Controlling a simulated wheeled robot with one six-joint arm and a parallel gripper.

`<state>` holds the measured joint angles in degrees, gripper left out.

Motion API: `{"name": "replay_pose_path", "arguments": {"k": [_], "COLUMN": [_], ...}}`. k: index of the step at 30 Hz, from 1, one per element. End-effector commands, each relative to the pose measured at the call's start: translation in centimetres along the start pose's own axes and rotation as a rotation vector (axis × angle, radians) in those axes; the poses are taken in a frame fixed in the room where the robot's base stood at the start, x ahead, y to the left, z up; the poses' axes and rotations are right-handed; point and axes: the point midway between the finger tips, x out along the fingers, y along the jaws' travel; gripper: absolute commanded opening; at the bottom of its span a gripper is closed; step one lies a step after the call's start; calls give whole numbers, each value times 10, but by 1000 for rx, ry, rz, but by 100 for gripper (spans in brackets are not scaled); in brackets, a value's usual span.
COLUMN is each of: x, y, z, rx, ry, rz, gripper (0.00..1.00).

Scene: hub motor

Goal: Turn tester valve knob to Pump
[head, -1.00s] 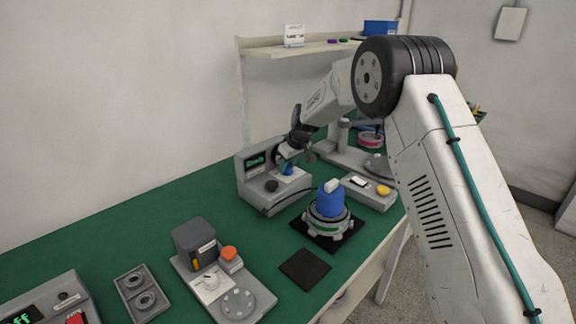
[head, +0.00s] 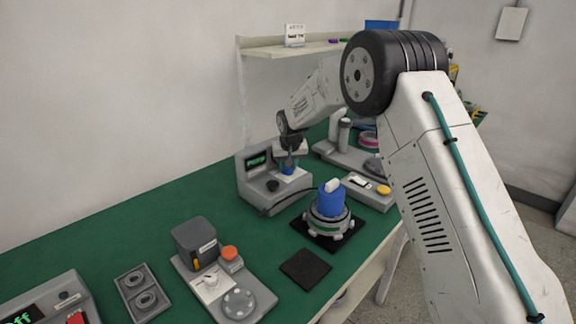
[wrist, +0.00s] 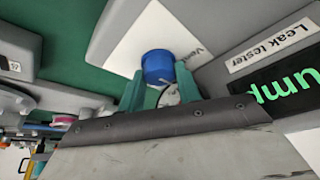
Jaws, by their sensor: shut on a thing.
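The grey leak tester (head: 252,181) stands at the back of the green bench with its lit display (head: 257,160). In the wrist view its display (wrist: 290,92) shows green letters ending in "ump", upside down and cut by the frame edge. The blue valve knob (wrist: 157,66) sits on a white plate (wrist: 140,32) with a partly hidden label starting "Ven". My gripper (wrist: 159,84) is shut on the knob, with one teal finger on each side. In the head view the gripper (head: 289,163) is over the knob (head: 288,171), which is mostly hidden.
A blue-topped hub motor (head: 330,205) stands on a black mat close in front of the tester. A grey unit with a yellow button (head: 383,189) is to the right. A shelf (head: 290,50) is above and behind. Open bench lies left of the tester.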

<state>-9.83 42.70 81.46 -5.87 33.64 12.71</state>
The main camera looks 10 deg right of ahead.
Motion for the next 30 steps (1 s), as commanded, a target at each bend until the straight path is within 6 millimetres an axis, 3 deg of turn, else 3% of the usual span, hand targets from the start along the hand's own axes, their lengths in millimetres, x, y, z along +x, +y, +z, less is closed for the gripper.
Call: {"name": "replay_pose_path", "arguments": {"k": [12,13,15,24,30], "x": [0,0,0,-2,-30], "y": [0,0,0,0,0], "z": [1,1,1,0,0], "rx": [6,6,6,6,6], "ry": [-4,-4,-3,-1,1], "rz": [2,2,2,2,2], "gripper": [11,42,55,55,55]}}
